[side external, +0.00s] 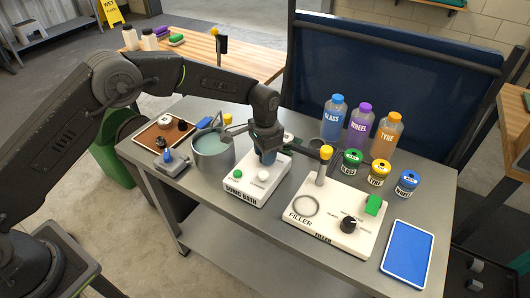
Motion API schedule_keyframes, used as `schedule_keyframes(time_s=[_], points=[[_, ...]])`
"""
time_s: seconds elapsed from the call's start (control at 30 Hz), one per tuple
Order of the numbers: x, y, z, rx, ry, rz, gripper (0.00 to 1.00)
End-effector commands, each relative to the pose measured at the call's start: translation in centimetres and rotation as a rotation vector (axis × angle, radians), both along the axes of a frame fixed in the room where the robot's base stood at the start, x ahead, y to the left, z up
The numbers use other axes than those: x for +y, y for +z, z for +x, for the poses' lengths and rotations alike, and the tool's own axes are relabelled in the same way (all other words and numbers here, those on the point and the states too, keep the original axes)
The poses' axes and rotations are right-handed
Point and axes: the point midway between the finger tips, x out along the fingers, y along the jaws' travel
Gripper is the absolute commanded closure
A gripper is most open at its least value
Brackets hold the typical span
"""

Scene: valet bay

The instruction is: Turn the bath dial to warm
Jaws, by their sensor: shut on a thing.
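The white sonic bath box (254,193) stands mid-table, with a green button (238,174) and a white round knob (264,174) on top. My gripper (267,155) points down over the back of this box. A steel pot of pale liquid (212,148) stands just left of the box.
The filler panel (330,215), with a yellow-topped post (325,160) and black dial (348,225), is at right. Lidded jars (378,173) and labelled bottles (360,124) stand behind it. A blue tray (408,252) lies at front right; a brown board (163,135) lies at left.

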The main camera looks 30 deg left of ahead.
Motion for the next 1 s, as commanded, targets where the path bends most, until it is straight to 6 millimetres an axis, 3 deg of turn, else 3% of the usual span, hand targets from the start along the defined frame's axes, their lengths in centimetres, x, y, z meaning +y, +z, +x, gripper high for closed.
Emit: schedule_keyframes(time_s=[0.5, 1.0], points=[[-0.05, 0.11, 0.08, -0.004, 0.459, -0.002, 0.89], [-0.05, 0.13, 0.11, -0.004, 0.668, -0.003, 0.89]])
